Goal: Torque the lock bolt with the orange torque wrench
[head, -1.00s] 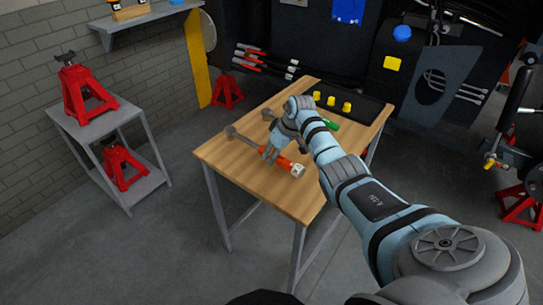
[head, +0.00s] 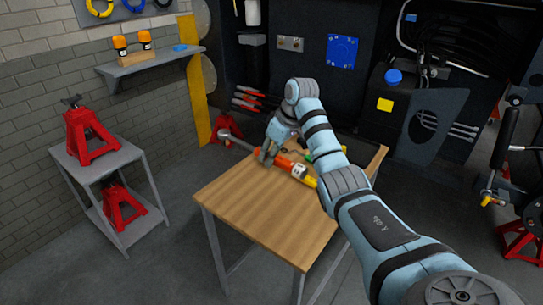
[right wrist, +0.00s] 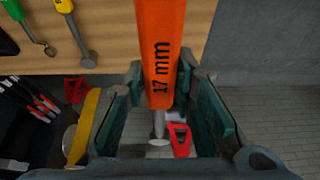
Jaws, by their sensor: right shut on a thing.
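The orange torque wrench (head: 283,161) is held level above the wooden table, its grey head (head: 223,133) pointing left past the table's far edge. My right gripper (head: 267,157) is shut around it. In the right wrist view the orange handle (right wrist: 161,50), marked "17 mm", runs between the two fingers, and its shaft reaches out over the floor. I cannot pick out the lock bolt for certain. A blue plate (head: 342,52) is mounted on the dark chassis. My left gripper is not in view.
The wooden table (head: 270,225) is bare at the front. Tools with yellow (right wrist: 63,5) and green (right wrist: 12,8) handles lie on it. A grey shelf stand (head: 100,165) with red jack stands is at left. The dark chassis (head: 290,75) stands behind.

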